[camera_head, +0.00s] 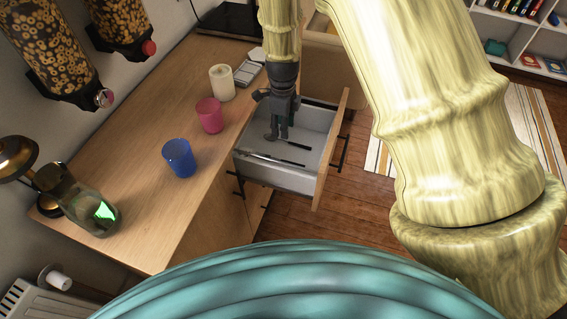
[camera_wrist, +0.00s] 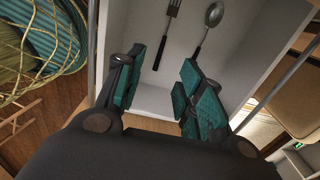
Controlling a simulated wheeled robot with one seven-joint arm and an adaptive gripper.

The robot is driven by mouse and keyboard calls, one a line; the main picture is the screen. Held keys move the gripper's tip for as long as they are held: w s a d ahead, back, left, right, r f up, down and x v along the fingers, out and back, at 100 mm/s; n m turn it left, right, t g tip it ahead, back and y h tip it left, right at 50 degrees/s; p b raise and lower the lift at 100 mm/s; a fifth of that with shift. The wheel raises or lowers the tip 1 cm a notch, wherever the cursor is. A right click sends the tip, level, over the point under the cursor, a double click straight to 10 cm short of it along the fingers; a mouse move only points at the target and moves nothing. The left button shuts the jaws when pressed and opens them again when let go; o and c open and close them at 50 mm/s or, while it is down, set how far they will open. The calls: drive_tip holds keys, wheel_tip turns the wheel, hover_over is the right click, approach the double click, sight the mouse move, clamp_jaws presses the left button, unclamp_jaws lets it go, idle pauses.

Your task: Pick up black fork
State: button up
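The black fork (camera_wrist: 163,38) lies in the open drawer, its tines at the top edge of the wrist view and its handle pointing down between my fingers. In the head view the fork (camera_head: 280,161) is a thin dark strip on the drawer floor. A spoon (camera_wrist: 214,15) with a silver bowl and black handle lies beside it, to the right in the wrist view. My gripper (camera_wrist: 170,88) is open and empty, with teal pads apart. In the head view my gripper (camera_head: 278,128) points down over the drawer; its exact height above the fork is unclear.
The drawer (camera_head: 266,176) is pulled out from the wooden counter (camera_head: 140,130), and its walls surround the cutlery.

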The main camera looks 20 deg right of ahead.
drive_tip(key=b, duration=0.7)
hover_over(284, 160)
wheel_tip(284, 160, down, 8)
drive_tip(key=shift+s+a+f, duration=0.15)
drive_tip(key=shift+f, duration=1.25)
drive_tip(key=shift+s+a+f, duration=0.1)
drive_tip(key=shift+a+f, duration=0.05)
drive_tip(key=shift+f, duration=1.25)
drive_tip(key=shift+w+d+f+p, duration=0.15)
drive_tip(key=shift+f+p, duration=0.15)
drive_tip(key=shift+f, duration=1)
drive_tip(key=shift+w+d+f+p, duration=0.15)
drive_tip(key=shift+f+p, duration=0.1)
drive_tip(key=shift+f, duration=1.05)
clamp_jaws()
